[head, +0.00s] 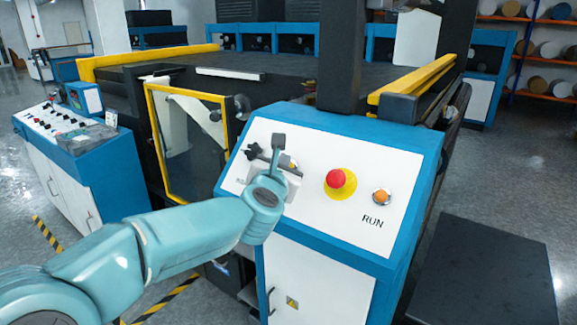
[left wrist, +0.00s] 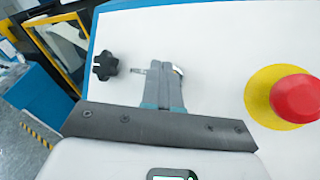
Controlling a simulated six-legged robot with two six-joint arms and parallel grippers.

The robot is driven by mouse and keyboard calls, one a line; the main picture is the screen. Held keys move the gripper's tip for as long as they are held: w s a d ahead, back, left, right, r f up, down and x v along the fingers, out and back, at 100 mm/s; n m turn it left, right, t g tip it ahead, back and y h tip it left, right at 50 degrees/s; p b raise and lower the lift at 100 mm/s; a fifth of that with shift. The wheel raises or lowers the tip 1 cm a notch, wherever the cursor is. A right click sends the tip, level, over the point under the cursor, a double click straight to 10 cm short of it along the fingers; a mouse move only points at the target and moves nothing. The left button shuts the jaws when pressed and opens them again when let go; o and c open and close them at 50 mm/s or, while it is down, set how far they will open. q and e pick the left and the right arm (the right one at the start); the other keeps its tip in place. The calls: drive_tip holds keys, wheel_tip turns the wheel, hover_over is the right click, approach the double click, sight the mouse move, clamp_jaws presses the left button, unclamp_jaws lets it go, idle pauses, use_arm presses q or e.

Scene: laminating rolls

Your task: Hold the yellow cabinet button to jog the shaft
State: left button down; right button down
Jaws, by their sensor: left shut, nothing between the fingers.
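The white-faced control cabinet (head: 345,150) with blue edges stands in the middle of the head view. A small yellow button (head: 293,165) shows on its panel, mostly hidden behind my left gripper (head: 278,140). In the left wrist view the shut, empty fingers (left wrist: 166,78) point at the panel, and only a metallic rim (left wrist: 177,70) shows beside their tips. I cannot tell whether the fingertips touch the button. The shaft cannot be made out. My right gripper is not in view.
A black knob (head: 253,151) sits left of the fingers. A red emergency stop (head: 336,179) on a yellow disc and an orange button (head: 381,196) above the word RUN lie to the right. A yellow-framed guard door (head: 188,140) stands behind on the left.

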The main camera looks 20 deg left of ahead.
use_arm(q)
drive_tip(key=shift+s+r, duration=0.25)
drive_tip(key=s+r, duration=0.1)
drive_tip(key=s+a+r+p, duration=0.1)
drive_tip(key=s+r, duration=0.1)
drive_tip(key=shift+s+a+r, duration=0.15)
drive_tip(key=shift+r, duration=0.15)
idle(0.3)
drive_tip(key=shift+f, duration=0.1)
idle(0.7)
